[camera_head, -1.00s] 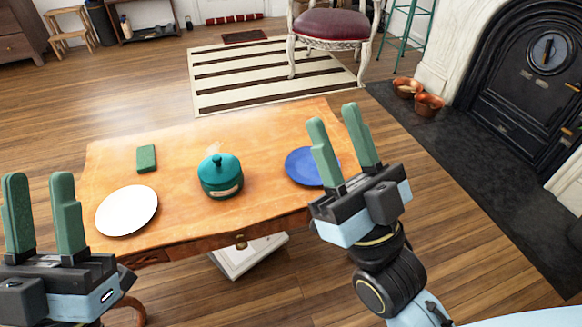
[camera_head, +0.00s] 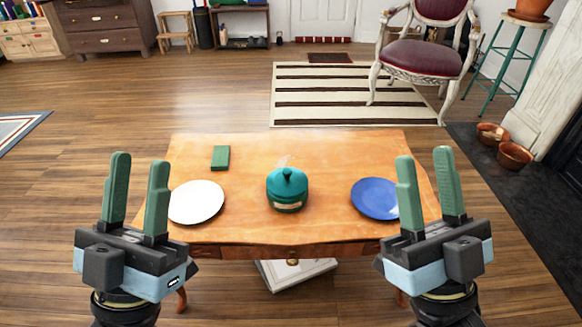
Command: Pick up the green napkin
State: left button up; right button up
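The green napkin (camera_head: 221,157) is a small folded rectangle lying flat at the back left of the wooden table (camera_head: 330,160). My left gripper (camera_head: 139,184) is open and empty at the table's front left, nearer to me than the napkin and to its left. My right gripper (camera_head: 428,180) is open and empty at the table's front right, well away from the napkin. Both grippers have green fingers pointing up in the picture. The napkin is fully visible.
A white plate (camera_head: 196,202) lies in front of the napkin. A teal lidded pot (camera_head: 287,190) stands mid-table, and a blue plate (camera_head: 375,199) lies to its right, partly behind my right gripper. The tabletop around the napkin is clear. A chair (camera_head: 424,57) stands beyond the table.

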aim_at(221, 156)
jog(key=k, duration=0.3)
jog(key=u, duration=1.2)
jog(key=i, duration=1.2)
jog(key=z, duration=0.15)
